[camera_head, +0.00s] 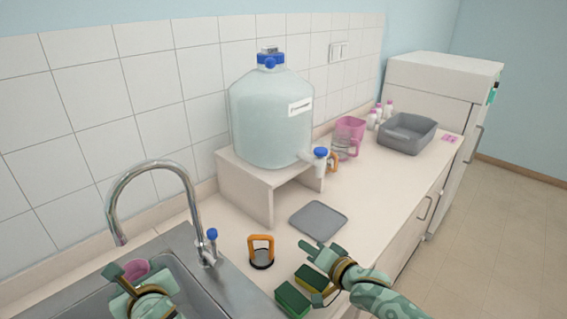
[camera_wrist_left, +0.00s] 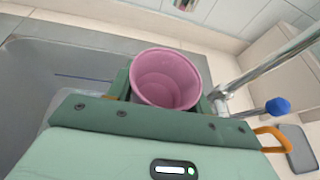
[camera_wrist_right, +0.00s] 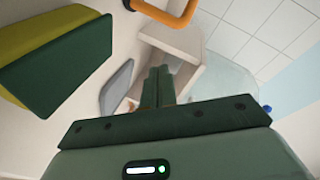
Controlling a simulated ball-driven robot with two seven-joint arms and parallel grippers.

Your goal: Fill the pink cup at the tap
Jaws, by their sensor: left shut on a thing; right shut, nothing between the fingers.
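The pink cup (camera_head: 135,269) is in my left gripper (camera_head: 127,274), over the sink (camera_head: 90,272). The left wrist view shows the cup (camera_wrist_left: 166,79) upright between the fingers, its opening facing the camera; I see no water in it. The tap (camera_head: 157,172) is a curved metal spout whose end hangs above and slightly left of the cup. Its blue-topped handle (camera_head: 211,236) stands at the right of the spout's base; it also shows in the left wrist view (camera_wrist_left: 277,106). My right gripper (camera_head: 312,250) is shut and empty above the counter, near the sponges.
A grey mat (camera_head: 318,221) lies before the stand (camera_head: 246,187) holding a large water container (camera_head: 270,120). A pink jug (camera_head: 350,129) and grey basin (camera_head: 407,134) stand farther back.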

